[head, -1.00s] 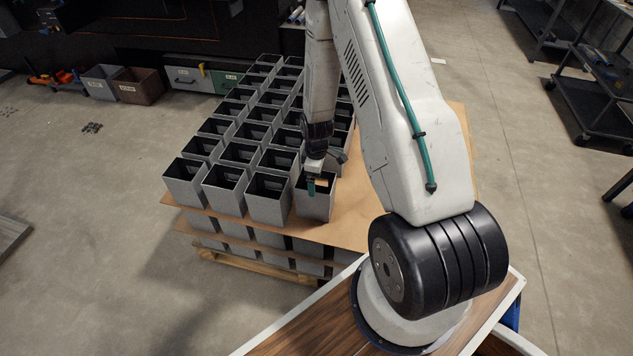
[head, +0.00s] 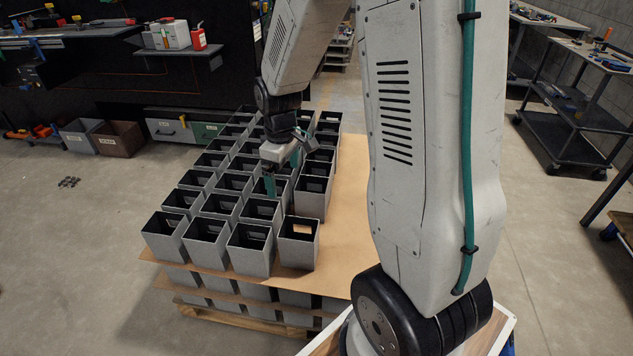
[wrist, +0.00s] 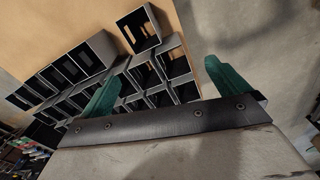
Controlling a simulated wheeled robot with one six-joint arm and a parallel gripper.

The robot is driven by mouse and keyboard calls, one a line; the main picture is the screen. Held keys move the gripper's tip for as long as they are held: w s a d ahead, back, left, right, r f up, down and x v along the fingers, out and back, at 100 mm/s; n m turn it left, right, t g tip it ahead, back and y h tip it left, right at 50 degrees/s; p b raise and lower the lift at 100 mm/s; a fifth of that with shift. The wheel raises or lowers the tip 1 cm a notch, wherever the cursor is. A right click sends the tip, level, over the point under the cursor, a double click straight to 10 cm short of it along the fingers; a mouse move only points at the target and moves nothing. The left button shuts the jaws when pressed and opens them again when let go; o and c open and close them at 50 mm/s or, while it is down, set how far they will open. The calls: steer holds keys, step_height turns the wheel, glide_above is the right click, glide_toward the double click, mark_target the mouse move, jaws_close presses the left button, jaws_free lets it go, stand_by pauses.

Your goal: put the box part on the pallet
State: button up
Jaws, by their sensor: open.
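Grey open-topped box parts stand upright in rows on the pallet's brown sheet (head: 345,225). The front-right box part (head: 299,252) stands at the end of the front row, upright on the sheet, with a small gap to its left neighbour. My gripper (head: 283,184) is above the rows behind that box, apart from it. In the wrist view my gripper (wrist: 164,86) has its two green fingers wide apart with nothing held between them. Boxes show beyond the fingers, among them one set apart (wrist: 138,30). I cannot tell which box that is.
Lower layers of boxes sit under the sheet on a wooden base (head: 235,318). The sheet's right side is bare. Bins (head: 120,138) stand along the back wall, and a dark cart (head: 570,100) stands at right.

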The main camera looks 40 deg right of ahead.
steer(key=s+a+r+m, duration=0.3)
steer(key=s+a+r, duration=0.3)
steer(key=s+r, duration=0.55)
steer(key=s+a+r+m, duration=0.1)
steer(key=s+a+r, duration=0.1)
steer(key=s, duration=0.4)
steer(key=s+a+r+m, duration=0.1)
steer(key=s+a+r, duration=0.1)
steer(key=s+r, duration=0.2)
steer(key=shift+s+t, duration=0.4)
steer(key=shift+s, duration=0.8)
